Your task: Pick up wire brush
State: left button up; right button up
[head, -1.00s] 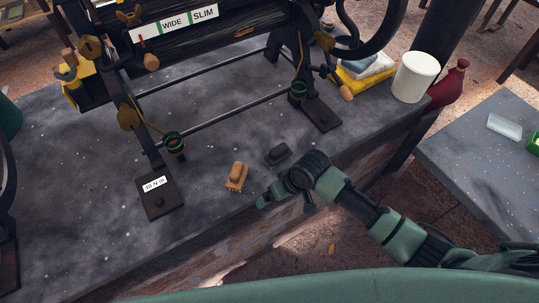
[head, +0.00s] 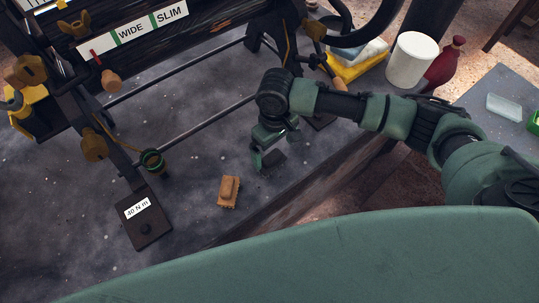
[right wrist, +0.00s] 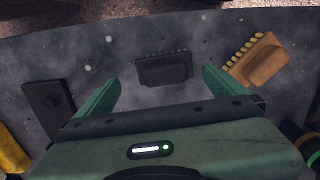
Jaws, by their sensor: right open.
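Two small brushes lie on the dark speckled bench, and I cannot tell for sure which is the wire brush. A dark grey brush (head: 272,162) is partly hidden by my right gripper (head: 266,149). A tan brush (head: 229,191) lies to its left in the head view, clear of the gripper. In the right wrist view the dark brush (right wrist: 164,69) lies ahead, between the lines of the two open green fingers (right wrist: 157,84). The tan brush (right wrist: 260,60) with yellow bristles is outside the right finger. Nothing is held. My left gripper is not in view.
A roller machine with rods stands over the bench (head: 60,190); its dark foot with a torque label (head: 146,222) is left of the brushes. A white tub (head: 410,60), folded cloths (head: 358,62) and a red bottle (head: 444,62) stand upper right. The bench edge is close.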

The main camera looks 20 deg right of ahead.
aim_at(272, 156)
jog(key=shift+s+a+f, duration=0.1)
jog(key=shift+s+f, duration=0.1)
jog(key=shift+f, duration=0.2)
jog(key=f, duration=0.1)
jog(key=f+p, duration=0.1)
jog(key=f, duration=0.3)
jog(key=shift+w+a+f, duration=0.1)
jog(key=shift+w+a, duration=0.05)
jog(key=shift+a, duration=0.15)
jog(key=c, duration=1.4)
jog(key=shift+o, duration=0.2)
notch_tip(272, 156, up, 20)
jog(key=b, duration=0.2)
